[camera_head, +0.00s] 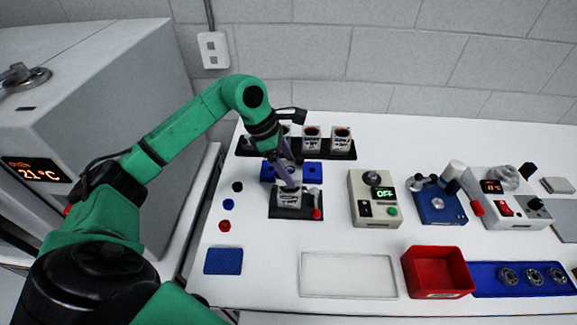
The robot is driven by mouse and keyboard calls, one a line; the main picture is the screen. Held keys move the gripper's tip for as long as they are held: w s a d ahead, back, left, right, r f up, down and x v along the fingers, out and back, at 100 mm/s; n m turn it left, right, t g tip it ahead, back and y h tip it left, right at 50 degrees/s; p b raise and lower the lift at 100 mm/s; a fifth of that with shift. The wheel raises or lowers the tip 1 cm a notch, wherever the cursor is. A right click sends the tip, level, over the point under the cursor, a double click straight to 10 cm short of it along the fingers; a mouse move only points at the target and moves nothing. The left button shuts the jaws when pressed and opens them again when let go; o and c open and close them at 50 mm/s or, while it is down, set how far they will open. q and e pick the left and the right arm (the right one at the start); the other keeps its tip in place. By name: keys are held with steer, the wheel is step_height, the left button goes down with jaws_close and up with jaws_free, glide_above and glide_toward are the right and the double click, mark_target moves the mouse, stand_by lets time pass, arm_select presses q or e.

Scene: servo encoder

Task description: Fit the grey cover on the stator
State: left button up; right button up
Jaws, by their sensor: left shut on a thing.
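My left gripper (292,182) reaches down from the upper left over the dark fixture (297,213) on the table. It is shut on a small grey piece that looks like the grey cover, mostly hidden by the fingers. A light block with a printed label, apparently the stator (290,199), stands in the fixture right under the fingertips. I cannot tell whether the cover touches it. My right gripper is out of view.
A black rack (352,154) at the back holds several labelled units with copper-coloured tops. Right are a control box (375,200) reading OFF and a blue device (437,203). In front are a white tray (347,275), a red bin (437,272) and a blue tray (488,291) with round parts.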

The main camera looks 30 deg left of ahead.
arm_select(q)
steer(key=shift+f+b, duration=0.8)
steer(key=shift+f, duration=0.15)
steer(key=shift+f, duration=0.1)
steer(key=shift+f+b, duration=0.9)
steer(key=o, duration=1.4)
steer(key=shift+r, duration=0.1)
steer(key=shift+r+p, duration=3.3)
steer(key=shift+r, duration=1.15)
